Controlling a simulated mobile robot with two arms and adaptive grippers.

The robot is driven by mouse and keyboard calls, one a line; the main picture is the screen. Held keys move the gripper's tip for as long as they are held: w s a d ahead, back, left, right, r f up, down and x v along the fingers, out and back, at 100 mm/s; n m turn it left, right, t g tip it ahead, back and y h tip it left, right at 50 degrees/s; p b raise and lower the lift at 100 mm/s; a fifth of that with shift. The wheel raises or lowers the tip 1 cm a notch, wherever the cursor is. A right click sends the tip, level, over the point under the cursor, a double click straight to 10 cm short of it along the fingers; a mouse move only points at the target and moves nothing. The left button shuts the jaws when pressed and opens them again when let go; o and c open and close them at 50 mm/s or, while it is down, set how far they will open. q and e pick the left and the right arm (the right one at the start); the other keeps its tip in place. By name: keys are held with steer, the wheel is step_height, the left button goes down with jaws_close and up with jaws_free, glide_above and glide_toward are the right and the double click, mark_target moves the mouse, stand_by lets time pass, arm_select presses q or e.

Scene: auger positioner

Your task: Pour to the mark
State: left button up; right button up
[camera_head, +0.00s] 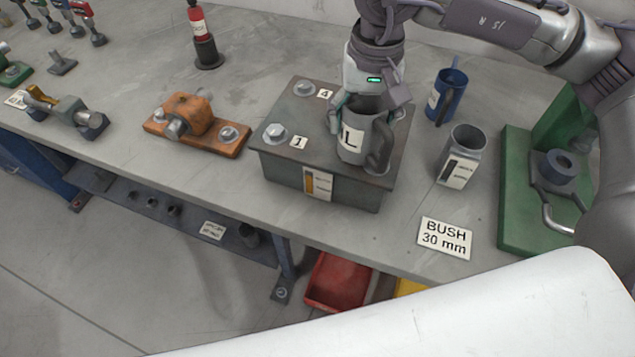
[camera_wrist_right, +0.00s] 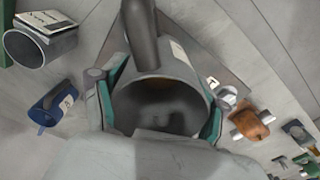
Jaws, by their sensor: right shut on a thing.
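A grey jug marked L (camera_head: 352,146) with a dark handle is upright over the right part of a grey metal box (camera_head: 285,152). My right gripper (camera_head: 362,118) is shut on the jug from above. In the right wrist view its green-edged fingers (camera_wrist_right: 160,105) grip the jug's two sides, and the jug's dark inside (camera_wrist_right: 158,108) shows; I cannot tell any liquid level. Whether the jug touches the box top is unclear. A grey container with a label (camera_head: 462,157) stands right of the box, open at the top. A blue jug (camera_head: 450,95) stands behind it. My left gripper is out of view.
The box carries bolts and tags 1 and 4, with a gauge label (camera_head: 318,184) on its front. An orange bearing block (camera_head: 187,117) sits to the left. A green press (camera_head: 540,190) stands at the right. A "BUSH 30 mm" card (camera_head: 444,238) lies near the bench's front edge.

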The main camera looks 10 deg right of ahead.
mark_target(367, 99)
steer(key=shift+w+r+p, duration=0.1)
steer(key=shift+r+p, duration=1.1)
steer(key=shift+r, duration=1.5)
steer(key=shift+d, duration=0.1)
